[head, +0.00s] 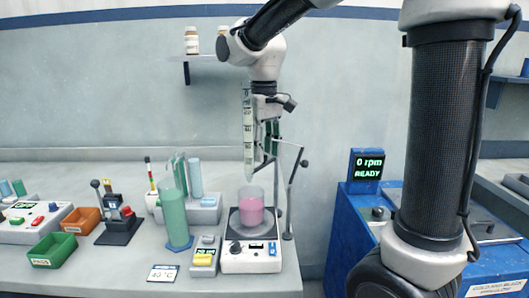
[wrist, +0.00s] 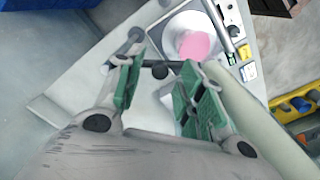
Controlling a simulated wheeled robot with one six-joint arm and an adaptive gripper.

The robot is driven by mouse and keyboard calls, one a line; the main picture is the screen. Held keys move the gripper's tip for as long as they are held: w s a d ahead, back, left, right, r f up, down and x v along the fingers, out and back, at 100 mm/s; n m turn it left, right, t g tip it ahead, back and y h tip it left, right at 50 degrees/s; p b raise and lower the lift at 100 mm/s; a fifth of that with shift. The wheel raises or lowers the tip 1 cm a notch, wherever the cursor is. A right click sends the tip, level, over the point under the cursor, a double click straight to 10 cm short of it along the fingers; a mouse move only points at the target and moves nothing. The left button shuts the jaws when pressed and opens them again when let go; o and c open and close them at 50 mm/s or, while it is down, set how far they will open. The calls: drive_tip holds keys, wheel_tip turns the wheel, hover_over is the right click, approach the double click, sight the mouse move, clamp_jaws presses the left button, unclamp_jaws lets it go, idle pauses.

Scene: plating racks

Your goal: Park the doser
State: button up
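The doser appears to be a tall clear graduated tube (head: 248,130), hanging upright with its tip above the beaker of pink liquid (head: 250,211). A thin jointed arm (head: 289,146) runs near it from a post (head: 289,205) beside the stirrer. My gripper (head: 268,150) points down just right of the tube. In the wrist view my gripper's green fingers (wrist: 160,88) are apart. A dark knob on a rod (wrist: 160,71) shows between or just beyond the fingertips; I cannot tell if they touch it. A pale tube (wrist: 252,115) passes outside the right finger.
The beaker stands on a white stirrer (head: 252,258). Left of it are a green cylinder (head: 174,210), a small yellow-topped device (head: 205,257) and a 40 °C card (head: 163,273). A blue cabinet (head: 345,225) with a display reading 0 rpm READY (head: 367,165) stands right, across a gap.

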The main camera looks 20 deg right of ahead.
drive_tip(key=shift+f, duration=0.6)
drive_tip(key=shift+c, duration=0.4)
clamp_jaws()
